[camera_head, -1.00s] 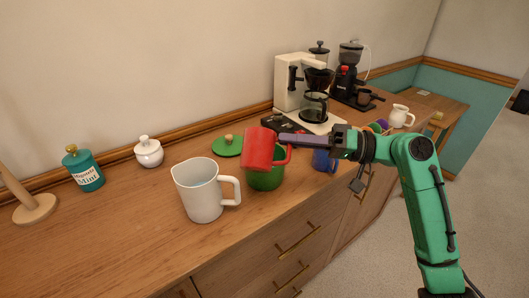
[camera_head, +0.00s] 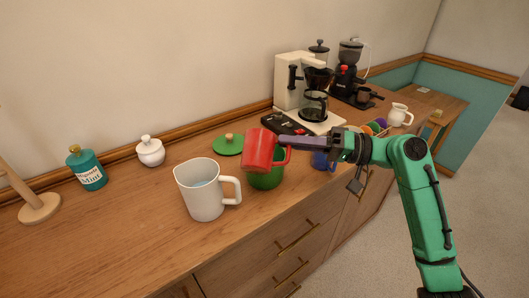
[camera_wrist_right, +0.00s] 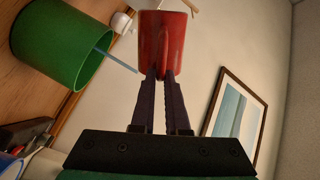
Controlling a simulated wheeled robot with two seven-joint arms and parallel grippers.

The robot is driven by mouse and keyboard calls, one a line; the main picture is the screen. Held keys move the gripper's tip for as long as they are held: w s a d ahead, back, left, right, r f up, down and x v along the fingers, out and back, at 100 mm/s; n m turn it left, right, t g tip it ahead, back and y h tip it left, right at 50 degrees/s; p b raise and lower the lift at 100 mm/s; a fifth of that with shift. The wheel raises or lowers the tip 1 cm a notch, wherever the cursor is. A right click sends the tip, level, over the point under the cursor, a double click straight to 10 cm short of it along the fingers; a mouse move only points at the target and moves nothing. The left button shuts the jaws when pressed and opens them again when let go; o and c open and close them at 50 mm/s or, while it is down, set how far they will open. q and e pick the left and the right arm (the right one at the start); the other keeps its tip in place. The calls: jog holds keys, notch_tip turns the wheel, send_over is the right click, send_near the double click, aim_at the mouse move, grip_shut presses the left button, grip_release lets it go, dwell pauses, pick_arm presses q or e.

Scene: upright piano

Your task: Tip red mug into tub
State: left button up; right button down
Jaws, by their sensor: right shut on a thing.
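The red mug (camera_head: 258,149) is tilted above the green tub (camera_head: 266,180), hiding part of it. My right gripper (camera_head: 284,141) is shut on the mug's handle from the right. In the right wrist view the gripper (camera_wrist_right: 161,85) holds the red mug (camera_wrist_right: 163,40), and the open green tub (camera_wrist_right: 62,42) is at left. A thin pale-blue streak (camera_wrist_right: 115,60) runs between the mug's side and the tub's opening. I cannot see inside the mug. My left gripper is not in view.
A white pitcher (camera_head: 201,200) with pale-blue contents stands left of the tub. A blue mug (camera_head: 322,161) sits below my right gripper. A green lid (camera_head: 226,147), white sugar pot (camera_head: 150,153) and coffee maker (camera_head: 293,77) stand behind. The counter's front left is clear.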

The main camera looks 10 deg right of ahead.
jog(key=shift+w+f+m+p, duration=0.1)
jog(key=shift+f+m+p, duration=0.1)
jog(key=shift+m+p, duration=0.2)
jog(key=shift+w+d+r+m+p, duration=0.1)
jog(key=shift+m+p, duration=0.35)
jog(key=shift+p, duration=0.25)
jog(key=shift+w+d+r+m+p, duration=0.1)
jog(key=shift+m+p, duration=0.35)
jog(key=shift+p, duration=0.25)
jog(key=shift+w+f+m, duration=0.25)
jog(key=shift+f+m, duration=0.05)
jog(key=shift+f, duration=0.2)
jog(key=shift+w+d+f+m, duration=0.3)
jog(key=shift+w+f+m, duration=0.3)
jog(key=shift+f, duration=0.3)
jog(key=shift+w+d+r+m+p, duration=0.1)
jog(key=shift+w+m+p, duration=0.1)
jog(key=shift+m+p, duration=0.7)
